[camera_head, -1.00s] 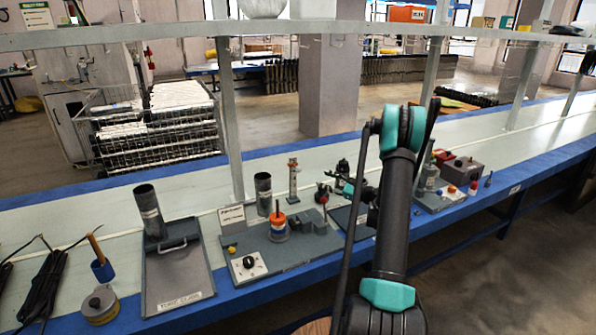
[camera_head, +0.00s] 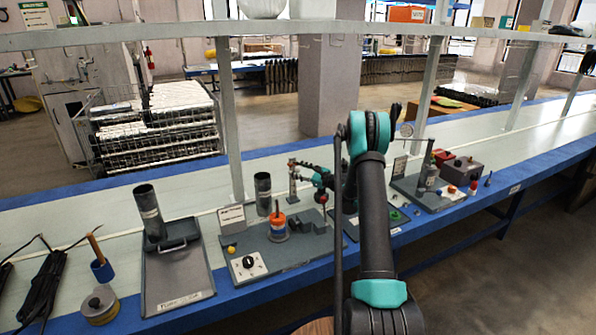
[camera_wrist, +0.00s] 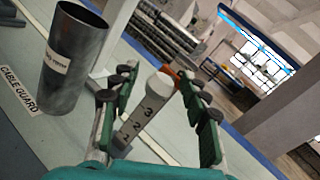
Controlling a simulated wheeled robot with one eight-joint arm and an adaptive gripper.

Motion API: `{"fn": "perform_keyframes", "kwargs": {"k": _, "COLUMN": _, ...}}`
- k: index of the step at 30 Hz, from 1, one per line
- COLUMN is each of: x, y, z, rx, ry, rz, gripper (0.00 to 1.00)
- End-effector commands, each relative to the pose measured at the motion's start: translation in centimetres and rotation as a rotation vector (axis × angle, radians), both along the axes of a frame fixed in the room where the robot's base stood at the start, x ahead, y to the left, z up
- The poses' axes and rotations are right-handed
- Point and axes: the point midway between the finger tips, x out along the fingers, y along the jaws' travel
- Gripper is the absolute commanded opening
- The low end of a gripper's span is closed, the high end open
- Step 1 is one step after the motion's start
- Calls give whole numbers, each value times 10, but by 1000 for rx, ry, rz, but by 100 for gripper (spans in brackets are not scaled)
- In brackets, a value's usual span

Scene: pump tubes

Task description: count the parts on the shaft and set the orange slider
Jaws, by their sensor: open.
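My gripper (camera_head: 306,172) is open at the upper part of a slim upright post (camera_head: 293,190) on the bench. In the wrist view the post (camera_wrist: 146,112) has a pale face with the numbers 3, 2 and 1 and a rounded white top. It stands between the two spread green fingers of my gripper (camera_wrist: 155,88), with no clear contact. A small orange piece (camera_wrist: 172,74) shows just behind the post's top; I cannot tell whether it is the slider. Parts on a shaft are too small to count.
A dark tube (camera_head: 263,194) stands left of the post, and it is large in the wrist view (camera_wrist: 72,65). A shelf upright (camera_head: 229,130) rises behind.

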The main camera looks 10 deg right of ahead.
Motion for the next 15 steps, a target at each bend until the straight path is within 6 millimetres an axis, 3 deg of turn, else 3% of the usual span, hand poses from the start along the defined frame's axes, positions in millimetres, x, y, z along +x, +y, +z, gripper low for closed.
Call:
{"fn": "perform_keyframes", "kwargs": {"k": 7, "x": 0, "y": 0, "z": 0, "rx": 0, "ry": 0, "rz": 0, "gripper": 44}}
{"fn": "perform_keyframes", "kwargs": {"k": 15, "x": 0, "y": 0, "z": 0, "rx": 0, "ry": 0, "rz": 1, "gripper": 11}}
